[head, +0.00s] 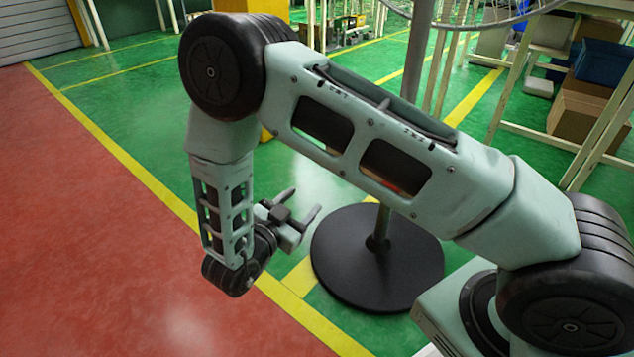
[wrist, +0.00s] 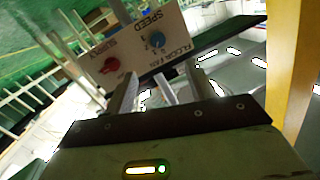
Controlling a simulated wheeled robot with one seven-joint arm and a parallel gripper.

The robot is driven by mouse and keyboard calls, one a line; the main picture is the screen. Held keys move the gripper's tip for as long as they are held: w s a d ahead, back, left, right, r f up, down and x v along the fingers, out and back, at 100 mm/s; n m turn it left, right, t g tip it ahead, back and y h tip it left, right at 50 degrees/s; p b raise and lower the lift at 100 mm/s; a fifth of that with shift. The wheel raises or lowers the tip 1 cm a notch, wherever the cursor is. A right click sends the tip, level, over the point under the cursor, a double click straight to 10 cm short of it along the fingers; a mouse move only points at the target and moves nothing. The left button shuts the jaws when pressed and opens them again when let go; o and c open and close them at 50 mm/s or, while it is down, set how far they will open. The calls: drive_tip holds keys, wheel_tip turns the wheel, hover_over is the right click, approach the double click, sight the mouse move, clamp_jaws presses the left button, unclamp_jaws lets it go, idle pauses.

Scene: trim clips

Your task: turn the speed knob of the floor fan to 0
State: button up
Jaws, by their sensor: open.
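The floor fan shows in the head view as a round black base (head: 345,270) with a grey pole (head: 418,60). Its beige control panel (wrist: 130,52) is in the wrist view, tilted, with printed lettering. The blue speed knob (wrist: 157,40) sits under the word SPEED; its setting is too small to read. A red knob (wrist: 110,65) is on the same panel, to the left. My gripper (head: 302,203) is open and empty, near the pole in the head view. In the wrist view its fingers (wrist: 162,75) point toward the panel, apart from the speed knob.
A yellow post (wrist: 292,60) stands close on the right in the wrist view. Cream racks and cardboard boxes (head: 590,115) stand at the right in the head view. The red floor (head: 100,230) at the left is clear.

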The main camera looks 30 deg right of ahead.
drive_tip(key=w+d+b, duration=0.2)
drive_tip(key=w+d, duration=0.1)
drive_tip(key=d, duration=0.5)
drive_tip(key=w+d+h+b, duration=0.1)
drive_tip(key=w+d+b, duration=0.2)
drive_tip(key=d, duration=0.4)
drive_tip(key=shift+w+d+f, duration=0.3)
drive_tip(key=shift+w+d, duration=0.1)
drive_tip(key=shift+w, duration=0.2)
drive_tip(key=c, duration=1)
